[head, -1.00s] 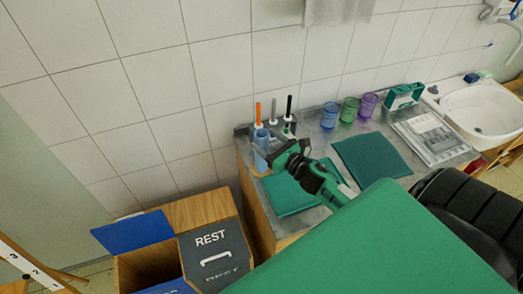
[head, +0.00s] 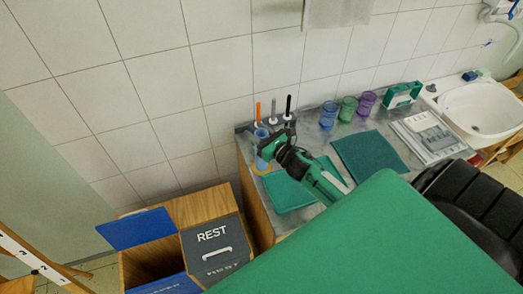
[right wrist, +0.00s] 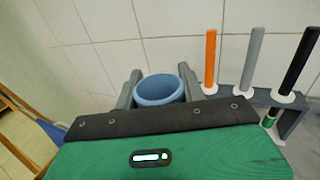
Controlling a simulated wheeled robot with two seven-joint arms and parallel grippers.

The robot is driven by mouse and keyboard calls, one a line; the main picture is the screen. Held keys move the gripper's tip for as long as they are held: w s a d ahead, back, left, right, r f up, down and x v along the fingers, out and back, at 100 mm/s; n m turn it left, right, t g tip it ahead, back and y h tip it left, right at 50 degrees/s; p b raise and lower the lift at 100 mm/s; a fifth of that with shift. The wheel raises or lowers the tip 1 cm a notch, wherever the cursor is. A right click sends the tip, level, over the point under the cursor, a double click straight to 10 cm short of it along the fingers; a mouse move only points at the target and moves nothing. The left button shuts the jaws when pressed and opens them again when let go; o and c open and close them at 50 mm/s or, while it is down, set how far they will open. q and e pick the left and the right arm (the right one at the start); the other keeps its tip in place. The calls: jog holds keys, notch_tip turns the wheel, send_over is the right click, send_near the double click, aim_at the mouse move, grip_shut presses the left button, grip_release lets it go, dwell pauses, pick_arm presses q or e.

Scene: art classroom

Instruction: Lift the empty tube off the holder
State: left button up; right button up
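A light blue tube (head: 262,162) with an open, hollow top stands upright at the left end of the counter, over a yellowish base. In the right wrist view the tube (right wrist: 160,92) sits between the two grey fingers of my right gripper (right wrist: 160,80). The fingers stand apart on both sides of it, with little or no gap visible. My right gripper (head: 266,146) partly covers the tube in the head view. The grey holder (right wrist: 291,121) beside it carries an orange, a grey and a black stick (right wrist: 298,65) with white collars. My left gripper is out of view.
Blue, green and purple cups (head: 348,109) stand to the right along the wall. Dark green mats (head: 369,157), a printed sheet (head: 432,136) and a sink (head: 484,107) lie farther right. Below left is a bin box with a blue lid (head: 137,229). The tiled wall is close behind.

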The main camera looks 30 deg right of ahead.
jog(key=shift+r, duration=0.1)
jog(key=shift+c, duration=0.5)
notch_tip(320, 180, up, 20)
jog(key=b, duration=0.2)
dwell(0.4)
dwell(0.5)
